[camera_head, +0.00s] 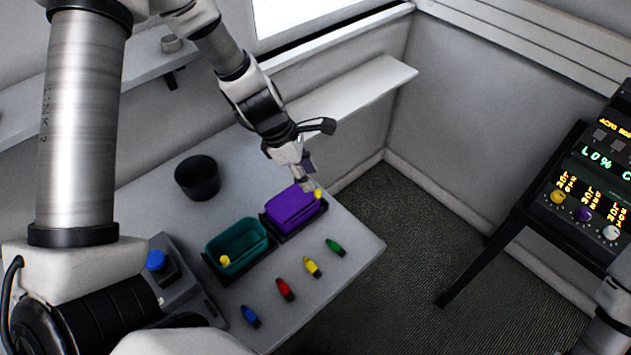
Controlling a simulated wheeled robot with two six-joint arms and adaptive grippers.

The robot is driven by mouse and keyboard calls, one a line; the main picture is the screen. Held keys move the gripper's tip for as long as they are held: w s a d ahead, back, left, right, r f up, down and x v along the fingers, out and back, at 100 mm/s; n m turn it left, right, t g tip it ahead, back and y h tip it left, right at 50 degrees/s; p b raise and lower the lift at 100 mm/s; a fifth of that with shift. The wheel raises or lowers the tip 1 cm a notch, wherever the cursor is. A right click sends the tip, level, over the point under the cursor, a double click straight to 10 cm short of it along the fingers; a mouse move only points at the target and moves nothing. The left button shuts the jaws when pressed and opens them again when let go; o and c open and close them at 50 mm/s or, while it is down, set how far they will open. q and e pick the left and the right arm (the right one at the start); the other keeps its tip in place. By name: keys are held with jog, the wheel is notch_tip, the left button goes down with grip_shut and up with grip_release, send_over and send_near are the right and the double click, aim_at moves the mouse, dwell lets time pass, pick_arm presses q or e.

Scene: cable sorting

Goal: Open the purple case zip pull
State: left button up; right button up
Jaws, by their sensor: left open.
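The purple case (291,208) sits in a dark tray near the far right edge of the table, and its top looks closed. Its yellow zip pull (318,193) is at the case's right end. My left gripper (308,178) is open, just above and behind that end, with its fingertips close to the pull. I cannot tell whether they touch it. The fingers look small and partly merge with the purple behind them. My right gripper is out of view; only part of my right arm shows at the lower right.
A teal case (262,242) with a yellow pull (224,260) stands left of the purple one and looks open. Blue, red, yellow and green connectors (285,289) lie in front. A black cup (198,177) stands behind. A panel with knobs (590,190) is at right.

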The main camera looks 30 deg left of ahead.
aim_at(317, 190)
pick_arm(q)
jog(key=f, duration=0.1)
jog(key=d+f+b, duration=0.1)
jog(key=f+b, duration=0.1)
jog(key=shift+s+d+f, duration=0.2)
jog(key=shift+s+d, duration=0.2)
jog(key=shift+w+f+b, duration=0.45)
jog(key=shift+w+f, duration=0.4)
jog(key=shift+w+a, duration=0.1)
jog(key=shift+w, duration=0.05)
jog(key=shift+r, duration=0.1)
jog(key=shift+s+r, duration=0.2)
jog(key=shift+s, duration=0.2)
jog(key=shift+c, duration=1.4)
jog(key=shift+s+d, duration=0.1)
jog(key=shift+d, duration=0.1)
grip_shut()
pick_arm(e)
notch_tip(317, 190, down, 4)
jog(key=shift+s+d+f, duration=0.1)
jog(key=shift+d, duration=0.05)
